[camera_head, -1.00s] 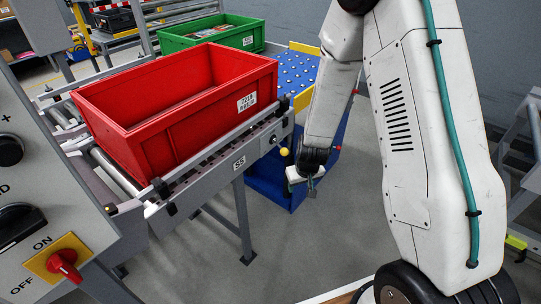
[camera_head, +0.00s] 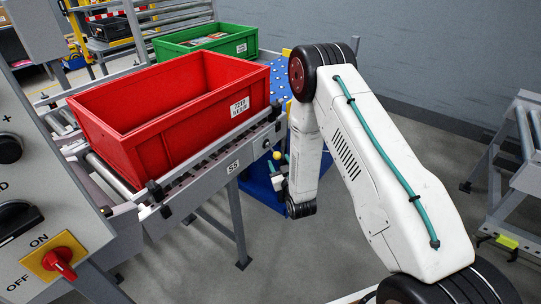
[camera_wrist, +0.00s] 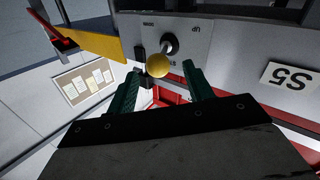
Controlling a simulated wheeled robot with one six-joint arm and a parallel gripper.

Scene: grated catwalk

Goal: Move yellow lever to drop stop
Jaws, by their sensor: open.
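The stem comes out of a grey plate (camera_wrist: 188,42) whose small lettering appears upside down. In the head view the knob (camera_head: 287,157) is a small yellow dot at the end of the conveyor frame, partly hidden by my arm. My gripper (camera_wrist: 161,78) is open, its two green fingers on either side of the knob in the picture. I cannot tell whether they touch it. In the head view my gripper (camera_head: 277,175) is small beside the lever.
A red crate (camera_head: 137,129) sits on the roller conveyor (camera_head: 205,172), with a green crate (camera_head: 190,49) behind it. A blue ball-transfer table (camera_head: 267,195) stands at the conveyor's end. A control panel (camera_head: 45,215) with a red switch is at left. Open floor lies right of the conveyor.

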